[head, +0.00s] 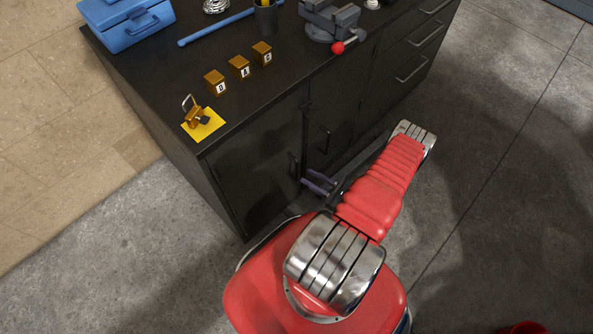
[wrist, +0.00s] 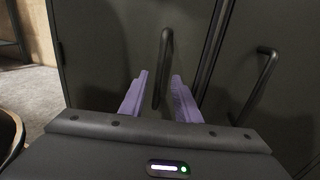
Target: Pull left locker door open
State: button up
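The left locker door (head: 255,172) is a dark panel on the front of the black workbench and looks shut. Its dark bar handle (head: 292,165) stands upright near the door's right edge. My gripper (head: 318,182) is low in front of the doors, close to this handle. In the wrist view, the purple fingers of my gripper (wrist: 160,76) are apart. The left door's handle (wrist: 163,68) shows between them, with gaps on both sides. I cannot tell whether the fingertips reach past the handle in depth.
The right door (wrist: 285,45) with its own handle (wrist: 262,85) is just to the right. Drawers (head: 415,65) are farther right. On the bench top are a blue toolbox (head: 125,22), a vise (head: 330,18), a padlock (head: 193,112) and small numbered blocks (head: 239,68). The floor left of the bench is clear.

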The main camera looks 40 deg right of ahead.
aim_at(297, 179)
jog(key=shift+x, duration=3.4)
grip_shut()
jog(key=shift+a, duration=0.15)
